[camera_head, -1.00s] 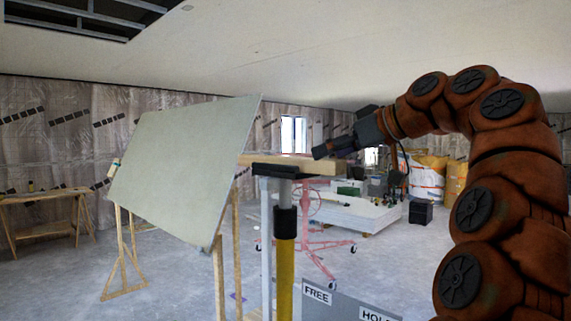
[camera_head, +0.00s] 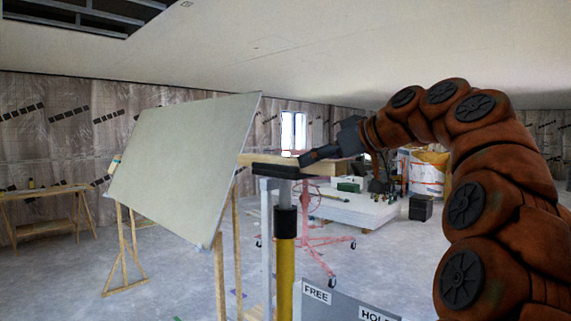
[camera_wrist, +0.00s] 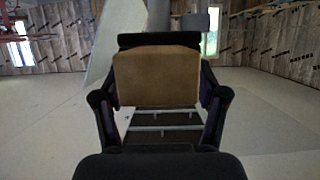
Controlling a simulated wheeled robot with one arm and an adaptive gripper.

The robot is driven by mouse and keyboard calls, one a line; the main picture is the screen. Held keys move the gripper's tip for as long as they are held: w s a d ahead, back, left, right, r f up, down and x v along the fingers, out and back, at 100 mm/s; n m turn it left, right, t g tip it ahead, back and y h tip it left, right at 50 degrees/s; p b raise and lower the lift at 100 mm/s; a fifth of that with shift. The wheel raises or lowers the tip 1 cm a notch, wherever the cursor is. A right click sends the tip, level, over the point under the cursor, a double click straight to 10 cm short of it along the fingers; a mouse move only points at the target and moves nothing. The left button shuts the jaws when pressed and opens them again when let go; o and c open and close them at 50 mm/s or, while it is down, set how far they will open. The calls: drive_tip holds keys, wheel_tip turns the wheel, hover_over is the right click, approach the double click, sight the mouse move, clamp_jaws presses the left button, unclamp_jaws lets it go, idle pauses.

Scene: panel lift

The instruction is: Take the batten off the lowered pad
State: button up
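The batten (camera_head: 322,169) is a pale wooden block lying level on the dark pad (camera_head: 277,171) at the top of the yellow and grey post. Its right end juts out past the pad. My gripper (camera_head: 305,158) reaches in from the right to the batten's end. In the wrist view the batten's end face (camera_wrist: 157,78) fills the space between the two fingers of my gripper (camera_wrist: 160,98). The fingers are spread wide, one on each side. Whether they touch the wood is too fine to tell. The dark pad shows past the batten (camera_wrist: 158,40).
A large tilted pale panel (camera_head: 185,155) stands close left of the pad on wooden legs. A red wheeled stand (camera_head: 310,245) is behind the post. A grey board marked FREE and HOLD (camera_head: 345,302) is below. An opening with metal bars (camera_head: 80,15) is in the ceiling.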

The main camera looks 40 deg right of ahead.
drive_tip(key=c, duration=1.2)
drive_tip(key=shift+r, duration=0.2)
drive_tip(key=shift+r, duration=1.4)
drive_tip(key=shift+r, duration=0.2)
